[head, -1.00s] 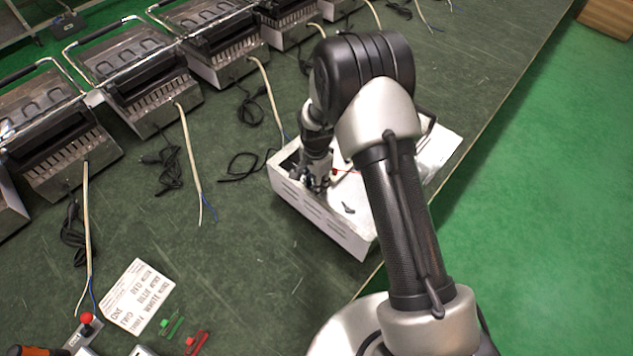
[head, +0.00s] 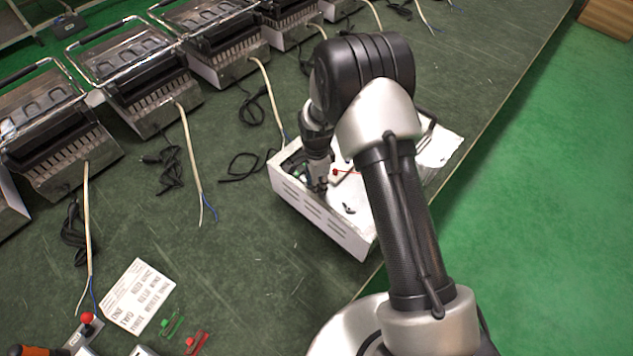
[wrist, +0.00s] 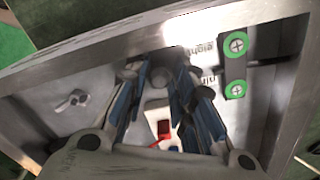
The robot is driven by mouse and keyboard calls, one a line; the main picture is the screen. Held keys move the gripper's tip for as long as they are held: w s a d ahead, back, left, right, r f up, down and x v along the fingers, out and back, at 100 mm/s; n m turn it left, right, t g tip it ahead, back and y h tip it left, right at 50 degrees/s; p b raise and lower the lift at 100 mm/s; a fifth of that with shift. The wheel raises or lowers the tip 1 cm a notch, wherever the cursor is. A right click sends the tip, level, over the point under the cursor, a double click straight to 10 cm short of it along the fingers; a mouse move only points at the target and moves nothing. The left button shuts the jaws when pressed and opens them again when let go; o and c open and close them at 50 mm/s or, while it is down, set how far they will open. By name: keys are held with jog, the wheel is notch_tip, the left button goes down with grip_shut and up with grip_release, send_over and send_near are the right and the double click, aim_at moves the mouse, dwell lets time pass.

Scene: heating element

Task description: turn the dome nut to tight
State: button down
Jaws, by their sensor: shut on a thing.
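An open white metal box (head: 316,212) sits on the green bench, and my gripper (head: 319,184) reaches down inside it near its left corner. In the wrist view, my gripper (wrist: 155,80) has its blue-padded fingers closed around a small rounded metal piece, which looks like the dome nut (wrist: 160,76), close to the box wall (wrist: 150,40). The fingers partly cover it, and its thread and seat are hidden. In the head view the nut is hidden by my gripper.
Inside the box, a wing nut (wrist: 72,103) lies to the left and two screws on green washers (wrist: 236,43) to the right. A red part (wrist: 165,128) sits between the fingers' bases. Grill units (head: 145,85) line the bench; a printed card (head: 138,296) lies in front.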

jog(key=c, duration=1.3)
grip_release()
jog(key=shift+c, duration=0.2)
jog(key=shift+r, duration=0.1)
notch_tip(320, 180, up, 12)
